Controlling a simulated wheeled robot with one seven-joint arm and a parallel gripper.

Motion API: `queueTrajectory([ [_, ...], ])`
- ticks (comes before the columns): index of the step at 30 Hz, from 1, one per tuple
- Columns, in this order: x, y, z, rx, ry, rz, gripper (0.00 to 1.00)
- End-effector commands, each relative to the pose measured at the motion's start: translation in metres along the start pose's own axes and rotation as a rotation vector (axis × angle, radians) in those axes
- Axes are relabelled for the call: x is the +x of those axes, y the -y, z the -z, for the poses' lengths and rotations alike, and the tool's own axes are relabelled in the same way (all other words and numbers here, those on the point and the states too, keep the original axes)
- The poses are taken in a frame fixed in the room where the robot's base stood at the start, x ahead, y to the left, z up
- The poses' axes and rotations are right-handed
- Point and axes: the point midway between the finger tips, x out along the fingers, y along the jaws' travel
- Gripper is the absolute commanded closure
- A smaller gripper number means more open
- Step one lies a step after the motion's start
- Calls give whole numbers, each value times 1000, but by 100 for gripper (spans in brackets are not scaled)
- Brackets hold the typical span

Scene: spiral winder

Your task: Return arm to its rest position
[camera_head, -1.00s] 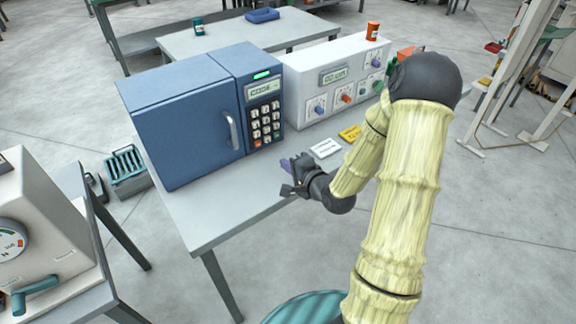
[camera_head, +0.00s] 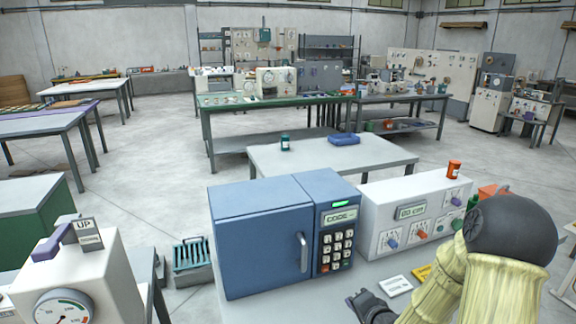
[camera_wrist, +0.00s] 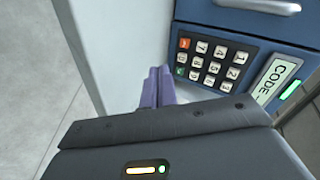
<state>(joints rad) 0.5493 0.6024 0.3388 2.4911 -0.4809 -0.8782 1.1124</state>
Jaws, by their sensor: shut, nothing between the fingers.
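My gripper shows in the wrist view (camera_wrist: 158,88) as two purple fingers pressed together, with nothing between them. It is over the grey table top near the keypad of the blue cabinet. In the head view only the dark wrist (camera_head: 370,308) shows at the bottom edge, and the fingers are mostly cut off or hidden. My arm is bent at a dark elbow at the lower right. The blue cabinet (camera_head: 262,240) has a shut door with a handle, a keypad (camera_head: 337,252) and a lit green light above a display reading CODE.
A white control box (camera_head: 415,213) with knobs stands right of the cabinet, with an orange jar (camera_head: 454,170) on it. White and yellow cards (camera_head: 396,285) lie in front. A machine with a gauge (camera_head: 75,285) stands at lower left. A teal crate (camera_head: 192,255) is on the floor.

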Motion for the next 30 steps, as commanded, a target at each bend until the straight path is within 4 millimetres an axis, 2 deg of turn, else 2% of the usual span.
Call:
queueTrajectory([
  [1,-10,9,-2,-94,9,-61,100],
  [5,-34,13,-8,-316,49,-231,100],
  [9,-67,20,-14,-521,117,-389,100],
  [15,-126,34,-30,-751,272,-560,100],
  [21,-183,49,-55,-905,473,-634,100],
  [25,-200,51,-65,-945,548,-642,100],
  [30,-202,50,-67,-950,562,-644,100],
])
